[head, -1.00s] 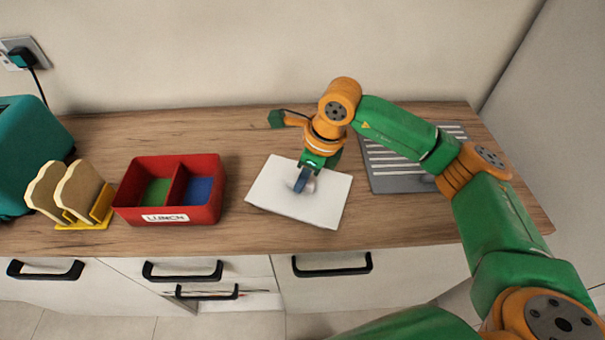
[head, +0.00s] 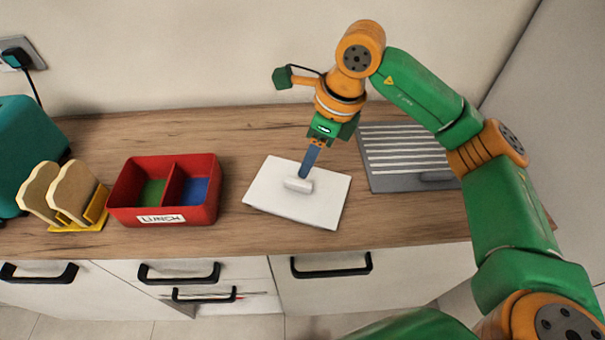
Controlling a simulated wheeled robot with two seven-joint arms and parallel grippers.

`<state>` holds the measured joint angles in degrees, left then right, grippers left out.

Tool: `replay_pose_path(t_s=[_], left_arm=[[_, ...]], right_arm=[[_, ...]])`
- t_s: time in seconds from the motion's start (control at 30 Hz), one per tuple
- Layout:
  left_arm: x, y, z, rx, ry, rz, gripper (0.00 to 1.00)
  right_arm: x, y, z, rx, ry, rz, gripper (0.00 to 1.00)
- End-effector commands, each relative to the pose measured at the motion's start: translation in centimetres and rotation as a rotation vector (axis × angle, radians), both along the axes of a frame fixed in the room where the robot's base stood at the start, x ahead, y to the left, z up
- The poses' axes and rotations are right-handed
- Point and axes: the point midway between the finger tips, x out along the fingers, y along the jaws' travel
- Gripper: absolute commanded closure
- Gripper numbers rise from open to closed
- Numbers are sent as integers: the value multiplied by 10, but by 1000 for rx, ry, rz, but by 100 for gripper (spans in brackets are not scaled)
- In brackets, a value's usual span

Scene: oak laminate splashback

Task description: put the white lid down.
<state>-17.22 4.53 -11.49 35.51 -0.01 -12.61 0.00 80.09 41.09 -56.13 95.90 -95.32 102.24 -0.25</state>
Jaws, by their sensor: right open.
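The white lid (head: 318,205) lies flat on the wooden counter, right of the red lunch box. Its small white handle (head: 298,185) stands up near the middle of its top. My right gripper (head: 306,173) is open and empty, with its blue-grey fingers just above and behind the handle. The handle is fully visible and appears clear of the fingers. My left gripper is not in view.
The red lunch box (head: 147,216) has two compartments, with green and blue bottoms. A yellow rack (head: 95,212) with bread slices (head: 73,190) and a teal toaster (head: 28,150) stand at left. A grey ridged board (head: 385,182) lies right of the lid.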

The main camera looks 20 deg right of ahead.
Motion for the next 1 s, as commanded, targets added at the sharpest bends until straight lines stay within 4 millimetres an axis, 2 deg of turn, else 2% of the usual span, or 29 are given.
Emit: replay_pose_path(t_s=[0.1,0.23,0.7,0.77,0.9,1.0], left_arm=[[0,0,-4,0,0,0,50],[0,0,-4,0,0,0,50],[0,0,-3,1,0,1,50],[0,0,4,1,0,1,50],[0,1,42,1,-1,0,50],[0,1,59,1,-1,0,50]], right_arm=[[-4,-5,25,2,-4,-1,51],[-7,-9,42,1,-1,0,51],[-8,-10,46,1,1,0,51],[-8,-10,53,1,1,0,51],[-8,-10,91,1,1,0,51],[-8,-10,107,1,1,0,51]])
